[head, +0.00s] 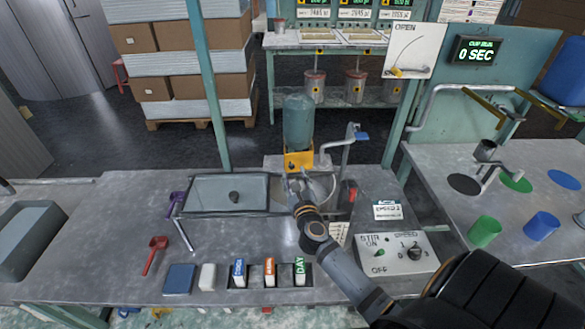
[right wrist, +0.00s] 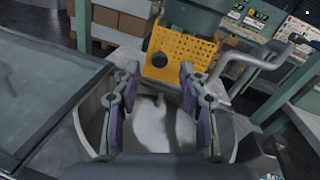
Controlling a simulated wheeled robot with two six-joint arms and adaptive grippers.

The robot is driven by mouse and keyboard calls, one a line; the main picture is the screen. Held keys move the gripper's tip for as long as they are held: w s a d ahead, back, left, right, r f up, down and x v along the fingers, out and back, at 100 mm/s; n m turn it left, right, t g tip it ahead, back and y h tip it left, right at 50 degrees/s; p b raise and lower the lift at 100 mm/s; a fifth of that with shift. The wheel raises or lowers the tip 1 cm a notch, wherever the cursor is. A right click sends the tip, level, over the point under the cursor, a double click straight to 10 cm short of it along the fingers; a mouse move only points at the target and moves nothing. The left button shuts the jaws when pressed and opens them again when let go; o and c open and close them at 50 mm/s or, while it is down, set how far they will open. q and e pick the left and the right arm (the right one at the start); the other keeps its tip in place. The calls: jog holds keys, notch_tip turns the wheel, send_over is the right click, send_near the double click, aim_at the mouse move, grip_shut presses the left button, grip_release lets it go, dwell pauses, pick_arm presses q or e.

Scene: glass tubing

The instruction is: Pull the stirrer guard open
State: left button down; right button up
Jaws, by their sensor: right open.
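The stirrer guard appears to be the yellow perforated plate (head: 298,159) with a dark round knob, below the teal stirrer motor (head: 298,120). In the right wrist view the yellow plate (right wrist: 180,58) and its knob (right wrist: 160,62) show upright ahead. My right gripper (head: 298,182) is just in front of the plate; its open fingers (right wrist: 158,75) appear either side of the knob with nothing between them. I cannot tell whether they touch the plate. Below the fingers is a round vat (right wrist: 165,125) with pale contents. My left gripper is not in view.
A bent pipe with a blue handle (head: 350,145) stands right of the guard. A stir switch panel (head: 388,253) and a row of labelled blocks (head: 269,272) are nearer.

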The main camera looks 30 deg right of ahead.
aim_at(292, 167)
jog(key=x, duration=0.3)
jog(key=shift+w+d, duration=0.15)
jog(key=shift+w, duration=0.25)
jog(key=shift+c, duration=0.4)
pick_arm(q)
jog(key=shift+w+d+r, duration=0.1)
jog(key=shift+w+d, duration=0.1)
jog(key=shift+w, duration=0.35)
pick_arm(e)
grip_shut()
